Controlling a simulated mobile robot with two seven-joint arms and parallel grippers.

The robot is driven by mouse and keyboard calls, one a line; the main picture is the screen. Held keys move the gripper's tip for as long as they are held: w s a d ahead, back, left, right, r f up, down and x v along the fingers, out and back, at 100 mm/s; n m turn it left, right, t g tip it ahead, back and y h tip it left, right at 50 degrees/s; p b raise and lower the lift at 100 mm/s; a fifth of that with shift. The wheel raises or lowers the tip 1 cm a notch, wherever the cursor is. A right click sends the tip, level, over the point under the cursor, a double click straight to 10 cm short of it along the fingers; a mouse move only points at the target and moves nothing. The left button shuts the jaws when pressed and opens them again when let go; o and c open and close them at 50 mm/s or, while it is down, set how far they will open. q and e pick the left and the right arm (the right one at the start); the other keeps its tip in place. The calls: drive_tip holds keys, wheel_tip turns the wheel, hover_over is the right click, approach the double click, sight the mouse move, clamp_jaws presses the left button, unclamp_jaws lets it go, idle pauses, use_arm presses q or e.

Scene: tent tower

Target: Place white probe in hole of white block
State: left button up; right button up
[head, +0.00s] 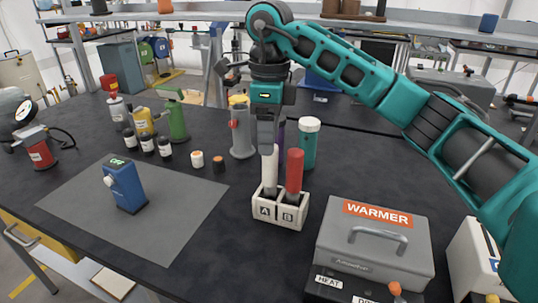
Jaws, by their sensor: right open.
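The white block (279,216), marked A and B, stands on the dark bench near the middle of the head view. The white probe (270,169) stands about upright at the A side, its lower end in the A hole. How deep it sits cannot be told. A red probe (294,172) stands in the B side. My right gripper (267,146) points down over the white probe with its jaws open, its fingertips at the probe's top end. Whether a finger touches the probe is unclear. My left gripper is out of view.
A grey box labelled WARMER (374,246) stands at the right front. A teal bottle with a white cap (308,146) and a grey cylinder (241,132) are close behind the block. A blue meter (124,187) stands on a grey mat (183,218) at the left.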

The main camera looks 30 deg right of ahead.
drive_tip(key=shift+r+p, duration=0.3)
drive_tip(key=shift+r, duration=1.65)
